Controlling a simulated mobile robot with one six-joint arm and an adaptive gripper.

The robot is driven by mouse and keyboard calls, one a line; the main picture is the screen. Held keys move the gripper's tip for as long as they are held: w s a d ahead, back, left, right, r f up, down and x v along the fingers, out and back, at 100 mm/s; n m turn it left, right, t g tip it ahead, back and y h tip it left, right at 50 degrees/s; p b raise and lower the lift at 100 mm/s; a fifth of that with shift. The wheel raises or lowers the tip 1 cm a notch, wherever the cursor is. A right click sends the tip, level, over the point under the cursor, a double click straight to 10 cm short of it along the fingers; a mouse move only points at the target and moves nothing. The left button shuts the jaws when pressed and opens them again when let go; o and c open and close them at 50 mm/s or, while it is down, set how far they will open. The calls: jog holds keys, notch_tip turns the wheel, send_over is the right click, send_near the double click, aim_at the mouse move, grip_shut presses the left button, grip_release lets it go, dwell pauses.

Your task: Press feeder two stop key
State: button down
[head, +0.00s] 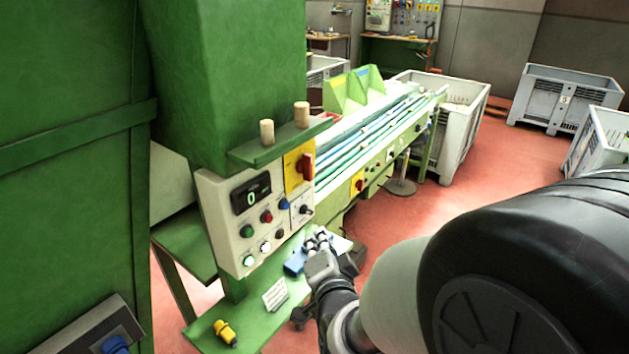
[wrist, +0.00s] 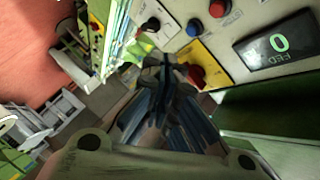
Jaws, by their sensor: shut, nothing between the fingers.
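The pale control panel (head: 235,215) hangs under the green housing and has a dark display (head: 251,194) reading 0. It carries a green button (head: 246,231), a red button (head: 266,216), a blue button (head: 284,204), a black selector knob (head: 305,210) and a lower row of buttons. Key labels are too small to read, so I cannot tell which is feeder two stop. In the wrist view the red button (wrist: 218,8) is at the top edge, beside the blue button (wrist: 194,27). My gripper (head: 318,240) is shut and empty, in front of the panel's lower right, apart from the keys.
A red rotary switch (head: 306,166) sits on a yellow plate right of the display. Two corks (head: 267,132) stand on the green ledge above. A green shelf (head: 215,325) below holds a yellow object (head: 226,332). A conveyor bench (head: 380,130) extends behind; red floor is open rightward.

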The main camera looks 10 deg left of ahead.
aim_at(269, 218)
jog(key=w+a+p, duration=0.2)
jog(key=w+a, duration=0.1)
jog(key=a, duration=0.5)
jog(key=shift+w, duration=0.2)
jog(key=shift+a, duration=0.1)
dwell(1.4)
jog(key=shift+w+a+b, duration=0.2)
jog(key=shift+a+b, duration=0.1)
jog(key=shift+b, duration=0.1)
jog(key=shift+w+a, duration=0.15)
jog(key=shift+a, duration=0.3)
dwell(0.6)
jog(key=shift+d+b, duration=0.1)
jog(key=shift+b, duration=0.2)
jog(key=shift+s+d+b, duration=0.35)
jog(key=shift+d+b, duration=0.15)
jog(key=shift+d, duration=0.2)
